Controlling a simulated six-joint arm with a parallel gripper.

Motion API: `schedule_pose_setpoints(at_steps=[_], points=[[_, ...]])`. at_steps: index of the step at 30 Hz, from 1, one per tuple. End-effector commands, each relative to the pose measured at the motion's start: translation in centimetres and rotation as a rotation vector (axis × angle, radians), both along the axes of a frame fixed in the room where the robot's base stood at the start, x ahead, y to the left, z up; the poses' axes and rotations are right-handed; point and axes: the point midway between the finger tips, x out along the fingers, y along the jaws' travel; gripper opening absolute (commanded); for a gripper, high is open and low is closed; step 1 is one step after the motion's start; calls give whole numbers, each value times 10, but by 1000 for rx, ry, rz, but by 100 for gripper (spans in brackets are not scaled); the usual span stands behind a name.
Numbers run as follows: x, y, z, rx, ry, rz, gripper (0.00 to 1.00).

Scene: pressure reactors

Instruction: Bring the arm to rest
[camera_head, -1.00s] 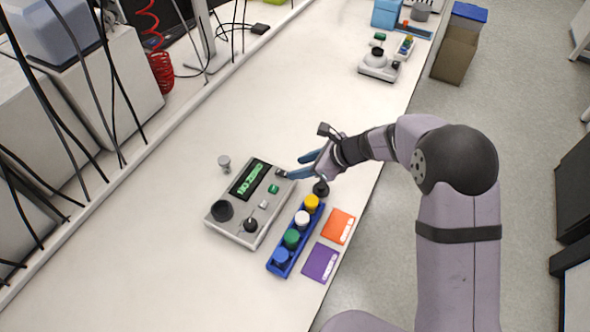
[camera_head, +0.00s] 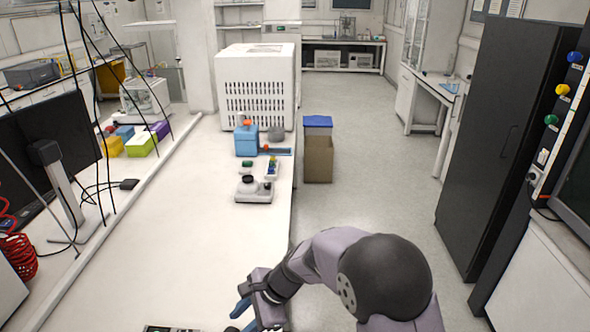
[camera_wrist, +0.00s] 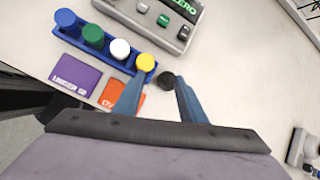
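My gripper (camera_wrist: 158,82) has two blue fingers standing apart and appears empty. A black round piece (camera_wrist: 166,81) shows between the fingertips, apparently on the bench below them. In the head view my gripper (camera_head: 243,312) is at the bottom edge, over the bench's right side, with the arm bent beside it. The blue rack (camera_wrist: 104,46) with blue, green, white and yellow capped vials is to the left of the fingers in the wrist view. The grey control device (camera_wrist: 160,18) lies beyond it, partly cut off.
Purple (camera_wrist: 75,75) and orange (camera_wrist: 122,94) labelled pads lie beside the rack, the orange one partly behind a finger. A small device (camera_head: 253,189) and a blue box (camera_head: 246,140) stand farther along the bench (camera_head: 185,220). A brown bin (camera_head: 318,158) stands on the floor.

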Motion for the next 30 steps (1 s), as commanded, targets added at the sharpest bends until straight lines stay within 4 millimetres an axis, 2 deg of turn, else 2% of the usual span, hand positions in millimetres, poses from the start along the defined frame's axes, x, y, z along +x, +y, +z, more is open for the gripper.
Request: schedule_pose_setpoints(at_steps=[1, 3, 9, 12, 15, 18, 21, 30], points=[[-7, -30, 8, -45, -58, 79, 38], [-22, -72, 14, -117, -134, 217, 38], [-77, -183, 23, -318, -286, 629, 38], [-104, -225, 25, -394, -321, 811, 38], [-127, -256, 25, -451, -338, 958, 38], [-142, -276, 25, -486, -342, 1061, 38], [-151, -287, 25, -503, -342, 1121, 38], [-154, -291, 25, -509, -341, 1145, 38]])
